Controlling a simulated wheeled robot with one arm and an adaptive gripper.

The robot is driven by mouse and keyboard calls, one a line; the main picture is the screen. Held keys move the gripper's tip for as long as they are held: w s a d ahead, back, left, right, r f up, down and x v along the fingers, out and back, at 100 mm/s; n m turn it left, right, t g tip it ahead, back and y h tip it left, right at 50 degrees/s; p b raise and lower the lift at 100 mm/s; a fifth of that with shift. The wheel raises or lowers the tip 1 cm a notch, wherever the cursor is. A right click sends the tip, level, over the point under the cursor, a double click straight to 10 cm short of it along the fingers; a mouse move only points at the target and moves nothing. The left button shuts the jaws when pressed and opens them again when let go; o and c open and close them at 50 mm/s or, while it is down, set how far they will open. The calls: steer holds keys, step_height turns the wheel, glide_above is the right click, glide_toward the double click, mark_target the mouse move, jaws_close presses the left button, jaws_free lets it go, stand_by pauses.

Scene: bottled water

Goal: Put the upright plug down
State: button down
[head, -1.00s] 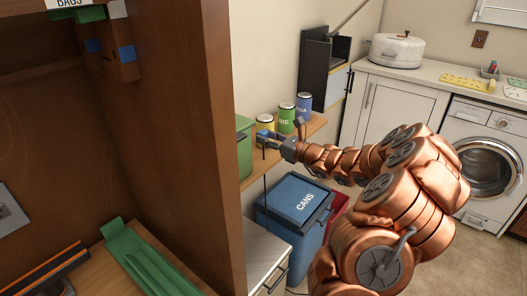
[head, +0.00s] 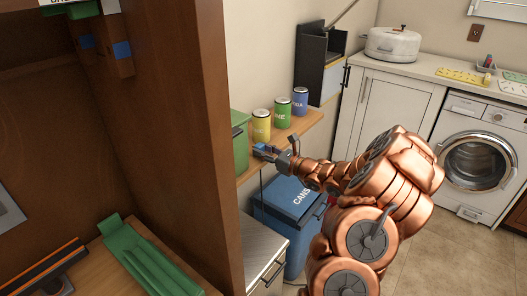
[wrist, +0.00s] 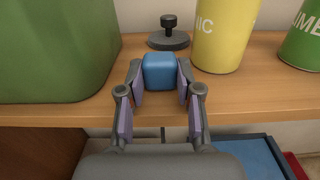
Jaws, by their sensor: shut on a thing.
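My gripper (head: 265,153) is at the front edge of the wooden shelf (head: 313,122), left of the cans. In the wrist view my gripper (wrist: 159,95) is shut on a blue, rounded, block-shaped thing (wrist: 159,72), which I take to be the plug. It looks upright and lies over the front part of the shelf (wrist: 262,75). I cannot tell whether its underside touches the wood. No prongs or cord show. A dark grey disc with a knob (wrist: 168,38) stands on the shelf just behind it.
A green container (wrist: 55,50) stands close on the left. A yellow can (wrist: 223,32) and a green can (wrist: 303,42) stand on the right, with a blue can (head: 300,100) farther along. A blue CANS bin (head: 290,200) is below. Bare shelf shows right of the plug.

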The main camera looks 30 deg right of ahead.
steer(key=shift+f, duration=0.15)
steer(key=c, duration=0.8)
jaws_free()
